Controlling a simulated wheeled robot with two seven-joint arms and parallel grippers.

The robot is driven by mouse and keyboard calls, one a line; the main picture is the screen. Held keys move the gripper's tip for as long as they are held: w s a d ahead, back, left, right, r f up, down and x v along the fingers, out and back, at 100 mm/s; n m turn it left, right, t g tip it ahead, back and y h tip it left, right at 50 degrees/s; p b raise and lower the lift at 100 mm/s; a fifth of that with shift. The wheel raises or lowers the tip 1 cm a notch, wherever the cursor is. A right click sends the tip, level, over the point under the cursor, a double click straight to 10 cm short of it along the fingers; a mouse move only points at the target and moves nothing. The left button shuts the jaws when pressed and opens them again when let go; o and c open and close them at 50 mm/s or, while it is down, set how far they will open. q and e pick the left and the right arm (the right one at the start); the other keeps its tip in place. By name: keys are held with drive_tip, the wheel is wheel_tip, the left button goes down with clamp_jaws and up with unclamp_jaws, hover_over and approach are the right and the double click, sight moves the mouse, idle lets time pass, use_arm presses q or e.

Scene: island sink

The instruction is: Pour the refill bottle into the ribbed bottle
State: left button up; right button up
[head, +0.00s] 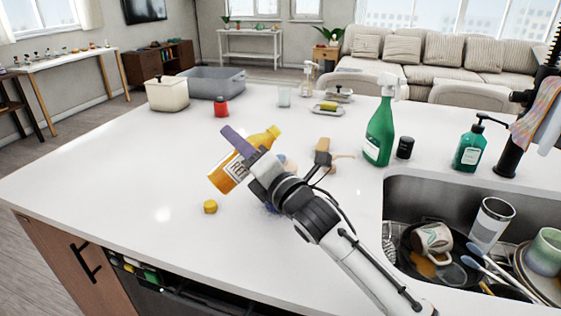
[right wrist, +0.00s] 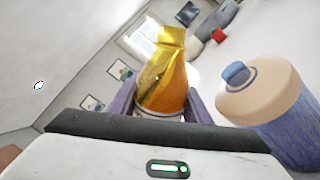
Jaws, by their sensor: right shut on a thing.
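The refill bottle (head: 227,176) is amber-yellow with a white label. My right gripper (head: 238,150) is shut on it and holds it tilted over the counter, its neck toward the upper right in the head view. In the right wrist view the bottle (right wrist: 165,88) stands between the purple fingers, its mouth end away from the palm. The ribbed bottle (right wrist: 275,112), blue with a cream shoulder and blue neck, is beside it on the right, apart from it. In the head view my arm mostly hides the ribbed bottle. My left gripper is not in view.
A yellow cap (head: 210,207) lies on the white counter (head: 120,180). A green spray bottle (head: 380,132), a black jar (head: 404,148) and a teal pump bottle (head: 468,150) stand right, by the sink (head: 415,190) with dishes. The counter's left side is clear.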

drive_tip(key=shift+s+a+f+m+t+b, duration=0.15)
drive_tip(key=shift+f+m+t+b, duration=0.15)
drive_tip(key=shift+f+m+b, duration=0.6)
drive_tip(key=shift+f+m, duration=0.1)
drive_tip(key=shift+m, duration=0.3)
drive_tip(key=shift+r+m, duration=0.25)
drive_tip(key=shift+m, duration=0.15)
drive_tip(key=shift+r+h, duration=0.1)
drive_tip(key=shift+h, duration=0.2)
drive_tip(key=shift+r+m+p, duration=0.4)
drive_tip(key=shift+m+p, duration=0.4)
idle(2.2)
